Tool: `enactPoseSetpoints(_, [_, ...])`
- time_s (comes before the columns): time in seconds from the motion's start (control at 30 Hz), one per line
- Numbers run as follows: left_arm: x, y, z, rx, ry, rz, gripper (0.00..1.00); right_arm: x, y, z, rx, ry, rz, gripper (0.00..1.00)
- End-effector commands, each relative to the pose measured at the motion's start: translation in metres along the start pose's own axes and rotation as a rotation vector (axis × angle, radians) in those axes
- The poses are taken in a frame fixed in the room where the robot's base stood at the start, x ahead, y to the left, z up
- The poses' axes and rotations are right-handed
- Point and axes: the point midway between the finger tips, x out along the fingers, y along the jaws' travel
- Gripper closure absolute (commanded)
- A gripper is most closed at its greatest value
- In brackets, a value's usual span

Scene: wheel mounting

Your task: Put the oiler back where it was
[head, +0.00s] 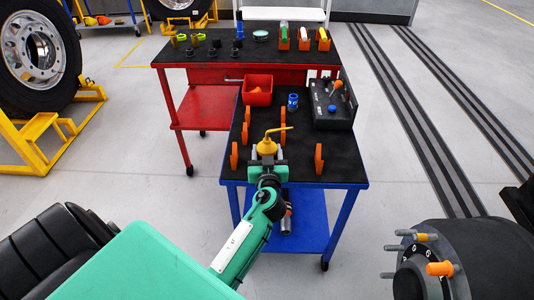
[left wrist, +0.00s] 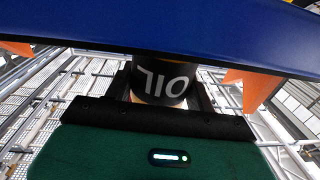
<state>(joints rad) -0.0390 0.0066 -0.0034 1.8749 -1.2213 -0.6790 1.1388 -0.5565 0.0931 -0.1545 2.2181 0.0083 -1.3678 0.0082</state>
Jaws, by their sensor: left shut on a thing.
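The oiler (head: 267,146) has a yellow top with a thin spout pointing right. It stands upright in my left gripper (head: 267,168), which is shut on it, over the front part of the blue table's black top. In the left wrist view the oiler's dark body (left wrist: 160,88) with white "OIL" lettering, upside down, sits between the two fingers. The gripper hides the oiler's lower part in the head view, and I cannot tell whether its base touches the table. My right gripper is not in view.
The blue table (head: 340,185) has several orange holders (head: 319,158) standing on it, some close to the oiler. A wheel hub with studs (head: 425,265) is at lower right.

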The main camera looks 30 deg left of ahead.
Motion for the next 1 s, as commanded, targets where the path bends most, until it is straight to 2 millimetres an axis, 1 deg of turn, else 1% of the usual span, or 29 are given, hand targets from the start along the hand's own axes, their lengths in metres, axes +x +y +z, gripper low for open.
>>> enactPoseSetpoints(0.43, [0.0, 0.0, 0.002, -0.001, 0.001, 0.0, 0.81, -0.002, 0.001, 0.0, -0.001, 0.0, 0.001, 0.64])
enactPoseSetpoints(0.47, [0.0, 0.0, 0.002, -0.001, 0.0, 0.0, 0.39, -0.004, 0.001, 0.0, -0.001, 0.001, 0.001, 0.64])
enactPoseSetpoints(0.53, [0.0, 0.0, 0.001, -0.001, 0.0, 0.0, 0.25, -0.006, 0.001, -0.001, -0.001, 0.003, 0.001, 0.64])
enactPoseSetpoints(0.57, [0.0, 0.0, 0.001, 0.0, 0.0, 0.0, 0.23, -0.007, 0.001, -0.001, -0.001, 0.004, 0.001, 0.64])
enactPoseSetpoints(0.83, [0.0, 0.0, 0.001, 0.0, 0.0, 0.0, 0.23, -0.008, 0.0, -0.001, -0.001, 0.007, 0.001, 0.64])
enactPoseSetpoints(0.97, [0.0, 0.0, -0.002, 0.0, 0.0, 0.0, 0.23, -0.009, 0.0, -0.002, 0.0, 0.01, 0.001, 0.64])
enactPoseSetpoints(1.0, [-0.006, 0.001, 0.001, -0.002, -0.002, 0.001, 0.23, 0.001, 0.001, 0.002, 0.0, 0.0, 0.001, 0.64])
